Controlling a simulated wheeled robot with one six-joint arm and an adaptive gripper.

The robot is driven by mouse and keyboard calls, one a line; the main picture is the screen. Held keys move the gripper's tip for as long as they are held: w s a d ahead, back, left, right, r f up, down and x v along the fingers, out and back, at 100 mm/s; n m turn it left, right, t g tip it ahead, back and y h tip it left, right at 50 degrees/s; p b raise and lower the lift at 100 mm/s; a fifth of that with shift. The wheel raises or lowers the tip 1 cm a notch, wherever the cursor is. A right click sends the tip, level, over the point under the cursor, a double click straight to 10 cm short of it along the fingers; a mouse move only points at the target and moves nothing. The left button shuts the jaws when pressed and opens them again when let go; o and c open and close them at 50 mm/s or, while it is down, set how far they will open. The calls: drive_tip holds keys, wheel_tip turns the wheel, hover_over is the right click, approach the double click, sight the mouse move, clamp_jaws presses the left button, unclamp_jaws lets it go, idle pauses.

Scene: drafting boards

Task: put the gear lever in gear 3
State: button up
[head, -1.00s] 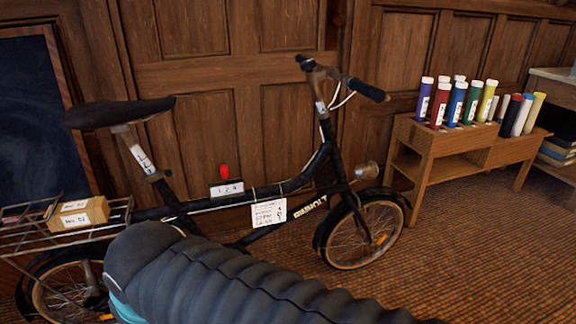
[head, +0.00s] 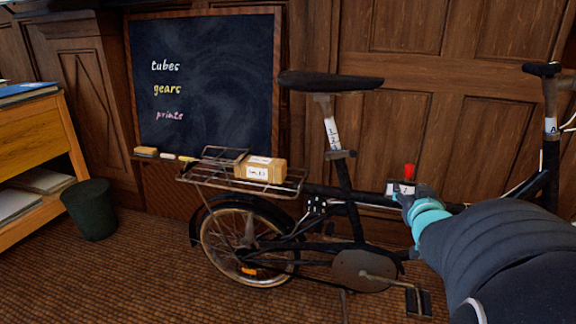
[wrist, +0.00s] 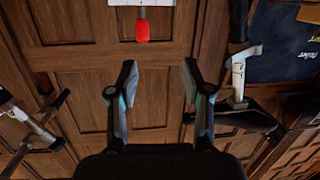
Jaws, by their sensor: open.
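The gear lever with its red knob (head: 409,171) stands up from a small white numbered plate (head: 398,188) on the bicycle's (head: 350,205) black frame tube. In the wrist view the red knob (wrist: 142,30) hangs from the top edge, under the pale plate (wrist: 142,3). My gripper (wrist: 160,85) is open and empty, with its fingers apart and the knob ahead of them, not between them. In the head view my gripper (head: 408,200) is close to the plate and partly covers it. The numbers on the plate are too small or covered to read, so the lever's gear cannot be told.
The bicycle's saddle (head: 330,82) and rear rack with a cardboard box (head: 262,168) are left of the lever. A chalkboard (head: 205,80) leans behind the rack. A dark bin (head: 90,210) and a wooden cabinet (head: 35,140) stand at the left. The carpet (head: 140,275) in front is clear.

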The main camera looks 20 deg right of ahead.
sight(411, 171)
drive_tip(key=d+f+t+b, duration=0.2)
drive_tip(key=d, duration=0.3)
drive_tip(key=x, duration=1.3)
drive_tip(key=shift+w+a+r, duration=0.1)
drive_tip(key=shift+a+r, duration=0.15)
drive_tip(key=shift+a, duration=0.15)
clamp_jaws()
